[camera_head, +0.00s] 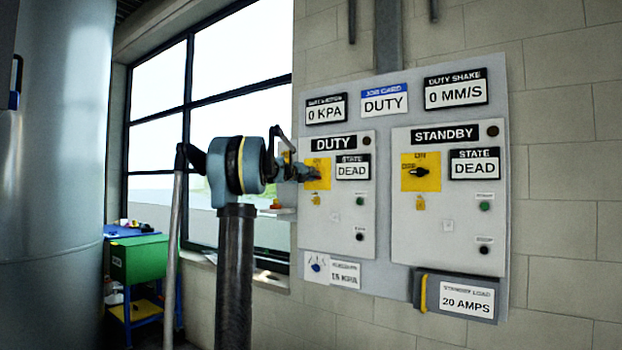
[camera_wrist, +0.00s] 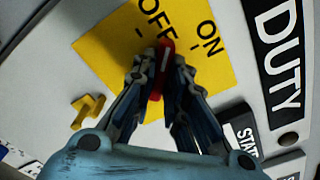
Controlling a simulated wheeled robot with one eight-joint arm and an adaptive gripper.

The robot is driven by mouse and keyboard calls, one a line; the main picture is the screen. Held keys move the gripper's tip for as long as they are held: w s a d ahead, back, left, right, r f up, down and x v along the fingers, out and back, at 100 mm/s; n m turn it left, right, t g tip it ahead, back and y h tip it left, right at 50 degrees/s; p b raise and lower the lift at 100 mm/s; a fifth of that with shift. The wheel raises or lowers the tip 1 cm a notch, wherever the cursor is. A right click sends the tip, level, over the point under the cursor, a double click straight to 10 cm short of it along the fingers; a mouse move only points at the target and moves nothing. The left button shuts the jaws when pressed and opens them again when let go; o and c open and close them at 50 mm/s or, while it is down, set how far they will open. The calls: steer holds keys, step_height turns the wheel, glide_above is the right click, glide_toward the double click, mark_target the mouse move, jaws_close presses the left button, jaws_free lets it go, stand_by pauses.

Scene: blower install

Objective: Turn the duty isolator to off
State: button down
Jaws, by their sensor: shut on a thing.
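The DUTY panel (camera_head: 337,235) is on the left of the wall board, with a yellow isolator plate (camera_head: 319,165) marked OFF and ON. My gripper (camera_wrist: 162,62) is shut on this handle, one finger on each side. The handle's visible end points between the OFF and ON marks; the fingers hide its lower part. In the head view my gripper (camera_head: 314,176) is at the plate and covers the handle. The state sign (camera_head: 352,171) reads DEAD.
The STANDBY panel (camera_head: 440,235) stands to the right, its black handle (camera_head: 415,171) pointing left. A yellow tag-like piece (camera_wrist: 88,110) sits beside the duty plate. A small shelf (camera_head: 279,212) is left of the board. A green box (camera_head: 139,258) is at lower left.

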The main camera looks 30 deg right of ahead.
steer(key=shift+w, duration=0.1)
steer(key=n, duration=0.4)
steer(key=shift+n, duration=0.3)
steer(key=c, duration=1.5)
jaws_free()
steer(key=shift+a, duration=0.15)
steer(key=shift+v, duration=3.45)
